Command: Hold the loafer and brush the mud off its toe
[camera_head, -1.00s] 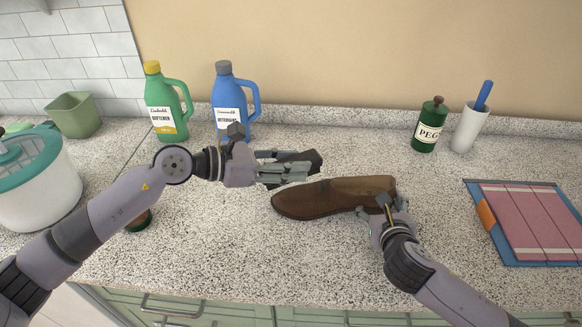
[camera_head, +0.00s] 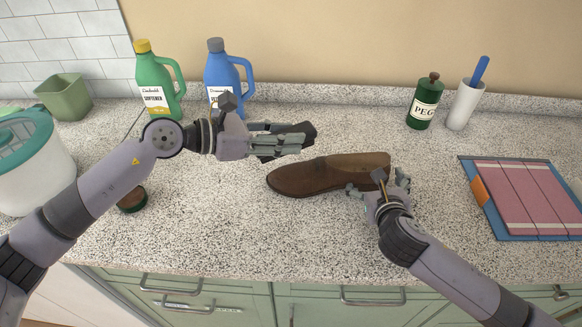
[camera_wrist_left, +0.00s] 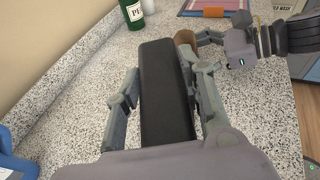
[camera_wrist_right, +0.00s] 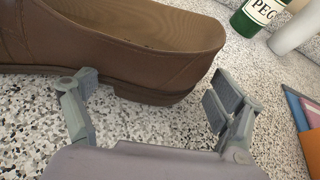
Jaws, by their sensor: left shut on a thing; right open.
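The brown loafer (camera_head: 310,178) lies on the counter with its toe to the left and its heel to the right. Its heel end also shows in the right wrist view (camera_wrist_right: 150,65). I cannot make out mud on the toe. My left gripper (camera_head: 285,143) is shut on a long black block, apparently the brush (camera_wrist_left: 165,95), above and behind the toe end of the loafer. Its bristles are hidden. My right gripper (camera_head: 380,186) is open at the near side of the heel, one finger beside the sole and the other beyond the heel's back.
Behind stand a green bottle (camera_head: 158,88) and a blue bottle (camera_head: 226,72). A green PEGS jar (camera_head: 424,103) and white cup (camera_head: 462,106) stand back right. A folded cloth board (camera_head: 525,198) lies right. A small brown-topped jar (camera_head: 132,199) is left. Counter in front is clear.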

